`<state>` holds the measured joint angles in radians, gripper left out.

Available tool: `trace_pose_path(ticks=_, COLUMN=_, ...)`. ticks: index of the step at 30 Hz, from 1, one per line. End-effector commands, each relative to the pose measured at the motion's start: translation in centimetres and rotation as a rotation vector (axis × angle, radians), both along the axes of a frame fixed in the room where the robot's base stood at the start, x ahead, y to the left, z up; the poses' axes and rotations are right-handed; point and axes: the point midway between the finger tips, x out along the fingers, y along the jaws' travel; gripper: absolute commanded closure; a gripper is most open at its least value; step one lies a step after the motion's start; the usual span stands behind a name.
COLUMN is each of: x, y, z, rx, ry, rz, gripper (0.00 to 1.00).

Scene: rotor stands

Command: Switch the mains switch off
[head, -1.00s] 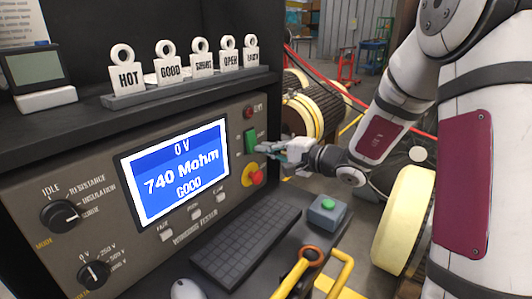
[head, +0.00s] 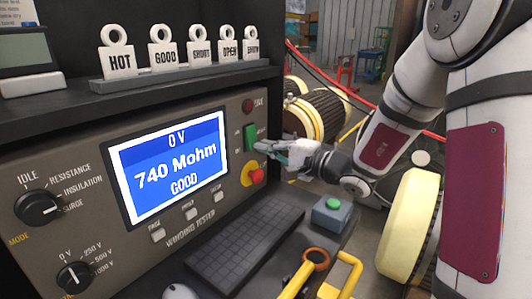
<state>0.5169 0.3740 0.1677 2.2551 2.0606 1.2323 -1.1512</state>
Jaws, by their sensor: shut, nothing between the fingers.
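The green mains switch (head: 250,137) is on the right end of the grey winding tester panel (head: 100,185), below a dark red lamp (head: 248,105). My gripper (head: 264,147) is shut and empty. Its fingertips are just right of and slightly below the switch's lower part; I cannot tell whether they touch it. The tester's screen (head: 172,166) reads 0 V, 740 Mohm, GOOD. Which way the switch is tipped is too small to tell.
A red stop button on a yellow base (head: 256,176) is close below my gripper. A keyboard (head: 243,248), a green-button box (head: 332,211) and orange-and-yellow handles (head: 316,257) lie in front. A shelf with several tags (head: 178,78) overhangs the panel.

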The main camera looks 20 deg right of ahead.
Motion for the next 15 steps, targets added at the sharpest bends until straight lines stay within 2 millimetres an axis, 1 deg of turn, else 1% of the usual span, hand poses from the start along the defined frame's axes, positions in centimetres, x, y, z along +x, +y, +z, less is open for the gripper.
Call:
trace_pose_path(ticks=7, x=0.25, y=0.09, z=-0.75, rx=0.037, ry=-0.055, rz=0.0, gripper=1.0)
trace_pose_path(ticks=15, x=0.38, y=0.24, z=-1.02, rx=0.087, ry=-0.122, rz=0.0, gripper=1.0)
